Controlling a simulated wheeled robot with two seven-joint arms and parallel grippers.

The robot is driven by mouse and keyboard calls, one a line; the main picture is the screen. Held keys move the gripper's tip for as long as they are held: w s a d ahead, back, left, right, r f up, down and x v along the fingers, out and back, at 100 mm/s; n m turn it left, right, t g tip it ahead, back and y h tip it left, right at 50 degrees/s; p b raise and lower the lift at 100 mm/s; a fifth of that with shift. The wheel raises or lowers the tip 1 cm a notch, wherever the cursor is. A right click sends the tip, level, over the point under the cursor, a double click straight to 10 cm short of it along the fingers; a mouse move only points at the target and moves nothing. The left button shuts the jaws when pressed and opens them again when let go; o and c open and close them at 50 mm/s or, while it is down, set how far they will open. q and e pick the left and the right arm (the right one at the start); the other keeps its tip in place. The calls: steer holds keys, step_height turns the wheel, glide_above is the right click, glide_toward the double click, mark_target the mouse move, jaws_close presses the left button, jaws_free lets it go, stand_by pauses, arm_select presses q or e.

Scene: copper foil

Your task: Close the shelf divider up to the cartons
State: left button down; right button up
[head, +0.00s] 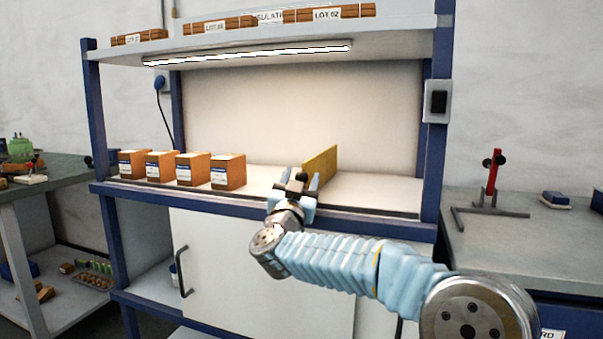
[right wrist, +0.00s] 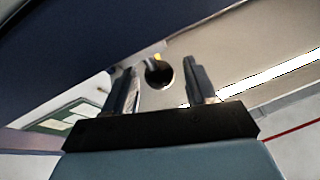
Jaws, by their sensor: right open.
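The yellow shelf divider (head: 320,166) stands upright on the bench shelf, right of the cartons. Several brown cartons with white and blue labels stand in a row at the left of the shelf; the nearest to the divider is a carton (head: 229,172). A wide gap lies between it and the divider. My right gripper (head: 297,181) is open at the divider's front end. In the right wrist view its fingers (right wrist: 162,84) are apart, with a dark round knob (right wrist: 159,72) and a bit of yellow showing between them. I cannot tell whether they touch it. My left gripper is not in view.
The upper shelf (head: 400,38) carries lot-labelled boxes and a lit lamp (head: 250,55). Blue posts bound the bench, with a switch box (head: 437,101) on the right. The shelf between cartons and divider is clear. Side tables stand left and right.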

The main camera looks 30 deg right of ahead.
steer(key=shift+w+d+r, duration=0.2)
steer(key=shift+w+d, duration=0.2)
steer(key=shift+d, duration=0.05)
jaws_close()
